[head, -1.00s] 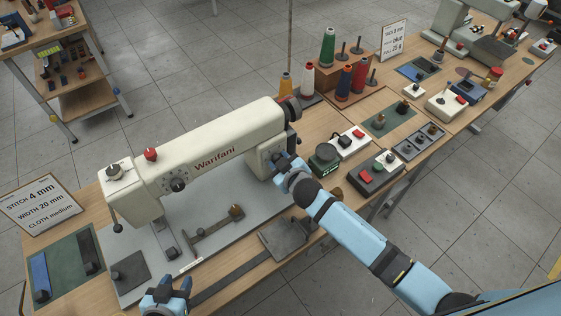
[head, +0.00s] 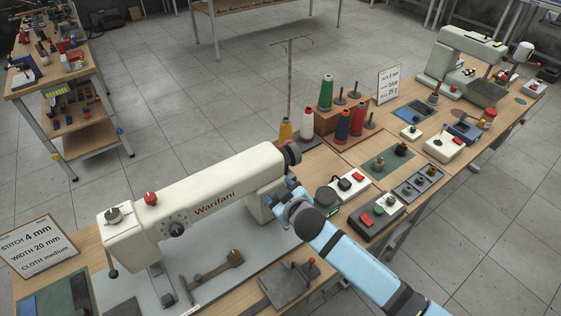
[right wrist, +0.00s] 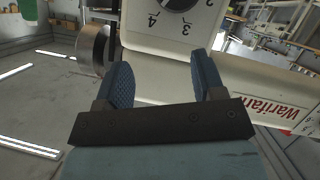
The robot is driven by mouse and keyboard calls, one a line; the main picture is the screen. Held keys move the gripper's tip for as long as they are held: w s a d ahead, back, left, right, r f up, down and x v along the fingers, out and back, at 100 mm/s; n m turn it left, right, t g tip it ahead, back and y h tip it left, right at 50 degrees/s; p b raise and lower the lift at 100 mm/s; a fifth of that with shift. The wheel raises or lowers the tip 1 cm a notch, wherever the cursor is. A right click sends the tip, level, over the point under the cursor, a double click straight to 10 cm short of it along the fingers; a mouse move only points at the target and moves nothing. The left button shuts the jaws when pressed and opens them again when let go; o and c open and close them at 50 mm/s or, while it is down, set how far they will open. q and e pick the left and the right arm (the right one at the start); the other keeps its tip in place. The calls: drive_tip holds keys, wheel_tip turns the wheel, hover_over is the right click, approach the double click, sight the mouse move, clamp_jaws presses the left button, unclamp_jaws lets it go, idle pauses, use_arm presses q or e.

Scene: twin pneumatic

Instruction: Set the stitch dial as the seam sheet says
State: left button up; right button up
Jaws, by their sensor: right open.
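The seam sheet (head: 37,243) stands at the left of the table in the head view and reads "STITCH 4 mm, WIDTH 20 mm, CLOTH medium". The cream sewing machine (head: 205,190) is marked Warifani. A dark round dial (right wrist: 180,4) with the numbers 2, 3 and 4 around it is cut by the top edge of the right wrist view; its setting cannot be read. My right gripper (head: 283,194) is at the machine's right pillar and hides that spot in the head view. Its fingers (right wrist: 160,72) are open and empty, short of the dial. My left gripper is out of view.
Another dark dial (head: 176,229) is on the machine head, below a red knob (head: 150,198). Thread cones (head: 326,92) stand behind the pillar. Switch boxes (head: 376,213) lie close to the right of my right arm. A second sheet (head: 390,84) stands farther back.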

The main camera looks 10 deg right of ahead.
wheel_tip(320, 180, up, 14)
drive_tip(key=shift+f, duration=0.25)
idle(0.3)
